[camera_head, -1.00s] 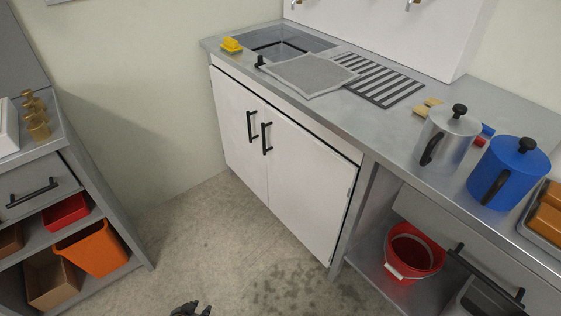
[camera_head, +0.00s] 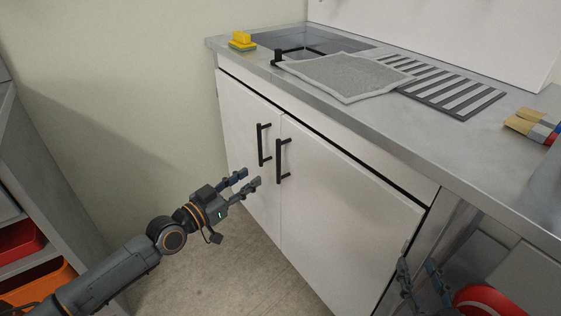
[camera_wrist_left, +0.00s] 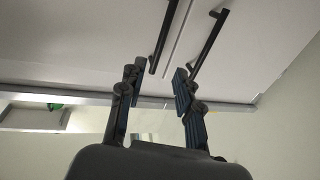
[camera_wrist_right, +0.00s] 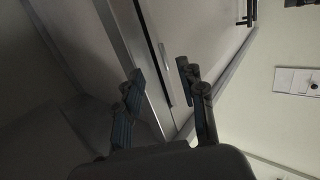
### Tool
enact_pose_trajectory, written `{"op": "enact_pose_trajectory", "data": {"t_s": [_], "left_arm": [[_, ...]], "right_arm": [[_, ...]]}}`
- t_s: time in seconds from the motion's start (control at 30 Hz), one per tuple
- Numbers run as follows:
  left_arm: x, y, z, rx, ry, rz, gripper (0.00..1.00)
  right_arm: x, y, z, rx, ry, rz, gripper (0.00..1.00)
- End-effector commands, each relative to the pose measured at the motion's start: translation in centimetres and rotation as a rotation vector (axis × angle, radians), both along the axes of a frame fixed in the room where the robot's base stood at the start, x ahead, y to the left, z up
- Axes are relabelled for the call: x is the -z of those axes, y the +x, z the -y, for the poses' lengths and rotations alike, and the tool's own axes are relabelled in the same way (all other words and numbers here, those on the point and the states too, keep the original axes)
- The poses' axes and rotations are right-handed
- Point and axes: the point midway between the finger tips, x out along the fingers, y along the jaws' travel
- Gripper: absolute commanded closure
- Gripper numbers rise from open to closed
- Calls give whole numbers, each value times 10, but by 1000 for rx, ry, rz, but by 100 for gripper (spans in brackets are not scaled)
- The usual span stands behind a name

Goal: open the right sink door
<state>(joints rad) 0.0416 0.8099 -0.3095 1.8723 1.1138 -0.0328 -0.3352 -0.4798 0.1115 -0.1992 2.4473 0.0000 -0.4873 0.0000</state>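The right sink door (camera_head: 345,205) is a white panel and looks closed. Its black bar handle (camera_head: 280,161) is near its left edge. The left sink door (camera_head: 240,125) also looks closed, with its own black handle (camera_head: 264,145). My left gripper (camera_head: 249,179) is open and empty, in front of the doors just left of and below the right handle, not visibly touching it. Two handles show beyond its spread fingers in the left wrist view (camera_wrist_left: 158,72). My right gripper (camera_head: 419,266) is open and empty at the lower right; its fingers also show apart in the right wrist view (camera_wrist_right: 160,74).
The countertop (camera_head: 330,112) overhangs the doors and holds a grey mat (camera_head: 345,75), a yellow sponge (camera_head: 242,41) and brushes (camera_head: 530,125). A red bucket (camera_head: 495,300) stands lower right, near my right gripper. Shelving with bins stands at left. Floor before the doors is free.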

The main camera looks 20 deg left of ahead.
Motion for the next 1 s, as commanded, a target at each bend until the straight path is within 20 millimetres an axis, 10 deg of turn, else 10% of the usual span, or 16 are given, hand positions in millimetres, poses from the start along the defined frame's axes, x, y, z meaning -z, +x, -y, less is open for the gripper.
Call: {"op": "enact_pose_trajectory", "data": {"t_s": [0.53,1.0], "left_arm": [[0,96,45,-1,-2,1,66],[0,112,53,0,0,-1,66]], "right_arm": [[-58,1,-9,-20,85,325,60],[-76,-3,-10,-25,109,413,60]]}}
